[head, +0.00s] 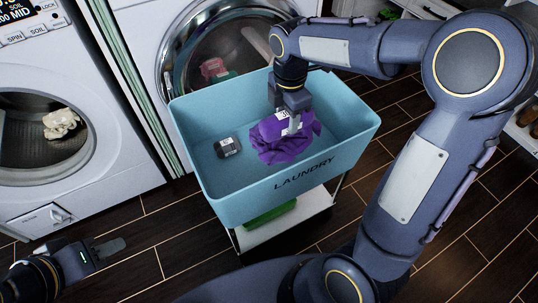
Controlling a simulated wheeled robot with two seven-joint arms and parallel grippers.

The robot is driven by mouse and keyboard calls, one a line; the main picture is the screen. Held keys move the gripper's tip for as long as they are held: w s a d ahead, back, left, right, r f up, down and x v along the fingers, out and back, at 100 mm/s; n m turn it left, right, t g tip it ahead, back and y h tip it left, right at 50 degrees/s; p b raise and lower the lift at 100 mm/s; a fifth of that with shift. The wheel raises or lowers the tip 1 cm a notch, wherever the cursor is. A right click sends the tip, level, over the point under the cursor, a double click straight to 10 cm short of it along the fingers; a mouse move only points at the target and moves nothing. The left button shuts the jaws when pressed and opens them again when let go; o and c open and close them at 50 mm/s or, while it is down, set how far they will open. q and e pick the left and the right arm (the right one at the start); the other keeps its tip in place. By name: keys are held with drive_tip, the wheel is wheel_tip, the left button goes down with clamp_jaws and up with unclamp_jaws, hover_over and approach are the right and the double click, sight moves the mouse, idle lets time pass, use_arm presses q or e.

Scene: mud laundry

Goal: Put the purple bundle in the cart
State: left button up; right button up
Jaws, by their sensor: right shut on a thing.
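The purple bundle (287,143) is a crumpled cloth with a white tag. It shows inside the walls of the light blue cart (265,192), whose front is marked LAUNDRY. My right gripper (291,122) points down into the cart and is shut on the top of the bundle. I cannot tell whether the bundle rests on the cart's floor. My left gripper (112,248) is at the lower left, over the floor and apart from the cart. Its finger spacing is unclear.
A dark grey bundle with a tag (228,147) lies in the cart at the left. An open washer (215,72) behind holds red and green cloth. Another washer (60,125) at left holds cream cloth. A green item (270,212) lies on the cart's lower shelf.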

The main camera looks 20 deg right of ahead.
sight(285, 132)
drive_tip(key=f+b, duration=0.1)
drive_tip(key=f, duration=0.1)
drive_tip(key=f+b, duration=0.2)
drive_tip(key=f, duration=0.1)
drive_tip(key=f+b, duration=0.2)
drive_tip(key=shift+w+f, duration=0.2)
drive_tip(key=shift+w, duration=0.05)
wheel_tip(285, 132, down, 10)
drive_tip(key=b, duration=0.4)
drive_tip(key=shift+b, duration=0.35)
drive_tip(key=shift+f, duration=0.1)
drive_tip(key=o, duration=1.4)
drive_tip(key=shift+c, duration=0.2)
wheel_tip(285, 132, up, 11)
drive_tip(key=p, duration=0.5)
drive_tip(key=shift+r, duration=0.65)
